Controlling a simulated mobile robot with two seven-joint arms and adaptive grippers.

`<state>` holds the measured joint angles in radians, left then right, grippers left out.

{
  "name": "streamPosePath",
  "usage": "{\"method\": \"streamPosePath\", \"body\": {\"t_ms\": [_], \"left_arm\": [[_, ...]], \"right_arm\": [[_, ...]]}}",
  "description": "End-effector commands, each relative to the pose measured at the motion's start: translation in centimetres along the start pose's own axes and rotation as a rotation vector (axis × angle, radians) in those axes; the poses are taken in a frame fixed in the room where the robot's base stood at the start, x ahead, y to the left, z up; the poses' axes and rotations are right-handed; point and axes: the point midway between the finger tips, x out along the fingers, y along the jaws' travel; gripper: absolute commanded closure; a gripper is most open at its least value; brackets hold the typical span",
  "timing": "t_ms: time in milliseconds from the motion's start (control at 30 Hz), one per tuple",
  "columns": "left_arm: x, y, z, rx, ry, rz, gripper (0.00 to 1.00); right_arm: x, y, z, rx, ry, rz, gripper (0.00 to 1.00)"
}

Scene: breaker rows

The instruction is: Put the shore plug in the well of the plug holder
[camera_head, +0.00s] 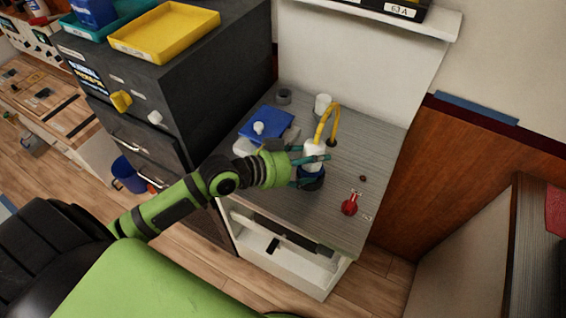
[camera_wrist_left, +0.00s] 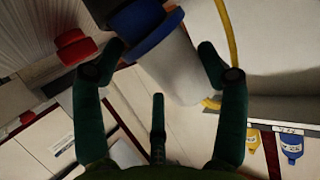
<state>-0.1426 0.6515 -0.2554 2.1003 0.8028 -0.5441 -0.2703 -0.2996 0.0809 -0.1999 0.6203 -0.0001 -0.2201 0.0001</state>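The shore plug (camera_head: 314,150) has a white body, a blue collar and a yellow cable looping from its top. It is roughly upright over the grey bench top. My left gripper (camera_head: 311,170) has its fingers on either side of it. In the left wrist view, the white plug body (camera_wrist_left: 172,68) lies between the spread fingertips of the left gripper (camera_wrist_left: 162,47), with a visible gap beside one finger. A dark part continues below the collar; I cannot tell whether it is plug or holder. I cannot surely identify the plug holder or its well. My right gripper is out of view.
A red knob (camera_head: 350,205) is on the bench's front right. A blue tray (camera_head: 259,128), a grey ring (camera_head: 284,96) and a white cup (camera_head: 323,102) are behind the gripper. A dark cabinet (camera_head: 190,85) stands left, with a wall panel behind.

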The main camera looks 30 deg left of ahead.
Motion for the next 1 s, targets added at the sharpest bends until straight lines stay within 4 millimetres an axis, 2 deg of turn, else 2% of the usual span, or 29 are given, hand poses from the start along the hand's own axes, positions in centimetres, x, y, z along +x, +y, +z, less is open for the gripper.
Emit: {"method": "streamPosePath", "body": {"t_ms": [33, 200, 400, 700, 1000], "left_arm": [[-1.2, 0.1, 0.4, 0.007, -0.005, 0.003, 0.28], [-4.9, 0.2, 0.3, 0.007, -0.005, 0.005, 0.28], [-8.0, 0.1, 0.3, 0.003, -0.005, 0.003, 0.28], [-10.1, 0.1, 0.1, 0.002, -0.001, 0.002, 0.28], [-10.3, 0.0, 0.0, 0.003, 0.001, 0.002, 0.28]], "right_arm": [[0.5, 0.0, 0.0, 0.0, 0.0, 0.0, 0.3], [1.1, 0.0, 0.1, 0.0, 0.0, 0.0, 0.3], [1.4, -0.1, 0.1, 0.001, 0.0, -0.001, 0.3], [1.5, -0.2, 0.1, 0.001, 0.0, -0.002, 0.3], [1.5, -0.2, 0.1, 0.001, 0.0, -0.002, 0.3]]}}
